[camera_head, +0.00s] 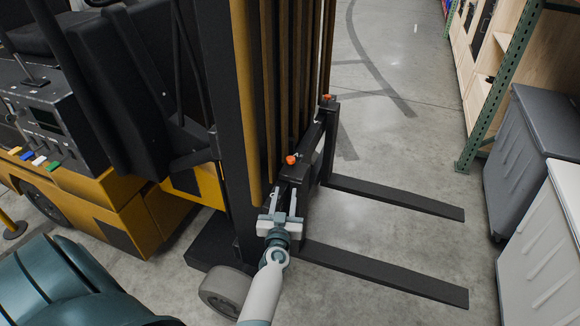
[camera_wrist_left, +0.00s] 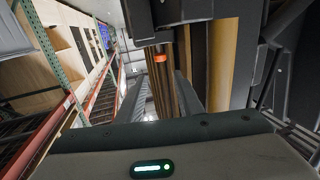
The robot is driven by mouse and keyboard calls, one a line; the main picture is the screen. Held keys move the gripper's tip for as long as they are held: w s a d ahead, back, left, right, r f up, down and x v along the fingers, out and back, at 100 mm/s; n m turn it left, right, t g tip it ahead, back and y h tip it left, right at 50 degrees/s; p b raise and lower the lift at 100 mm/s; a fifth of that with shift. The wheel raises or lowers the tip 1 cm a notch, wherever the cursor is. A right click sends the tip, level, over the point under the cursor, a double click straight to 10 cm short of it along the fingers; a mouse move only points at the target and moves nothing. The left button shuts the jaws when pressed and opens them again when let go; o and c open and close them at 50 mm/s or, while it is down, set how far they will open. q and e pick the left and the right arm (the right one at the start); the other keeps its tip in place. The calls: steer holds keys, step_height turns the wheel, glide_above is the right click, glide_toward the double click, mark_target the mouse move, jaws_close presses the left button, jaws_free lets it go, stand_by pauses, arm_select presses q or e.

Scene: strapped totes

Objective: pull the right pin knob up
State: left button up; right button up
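A forklift carriage (camera_head: 298,172) carries two orange pin knobs. The near knob (camera_head: 291,159) sits on top of the carriage's near end, and the far knob (camera_head: 327,98) sits at its far end, further right in the picture. Both look seated low. My left gripper (camera_head: 283,194) is just below the near knob in the picture, its two pale fingers apart with nothing visible between them. It looks apart from the knob, but the exact gap is unclear. The left wrist view shows one orange knob (camera_wrist_left: 160,58); which one is unclear. My right gripper is out of view.
Two dark forks, near (camera_head: 385,272) and far (camera_head: 400,197), stick out to the right over the floor. The mast (camera_head: 245,90) rises behind the carriage. A grey bin (camera_head: 530,150) and a white bin (camera_head: 545,250) stand at right. Floor between is clear.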

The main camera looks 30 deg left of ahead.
mark_target(290, 162)
arm_select(q)
steer(key=b+x, duration=0.5)
steer(key=x, duration=1)
steer(key=shift+a, duration=0.1)
jaws_close()
steer(key=shift+r, duration=0.1)
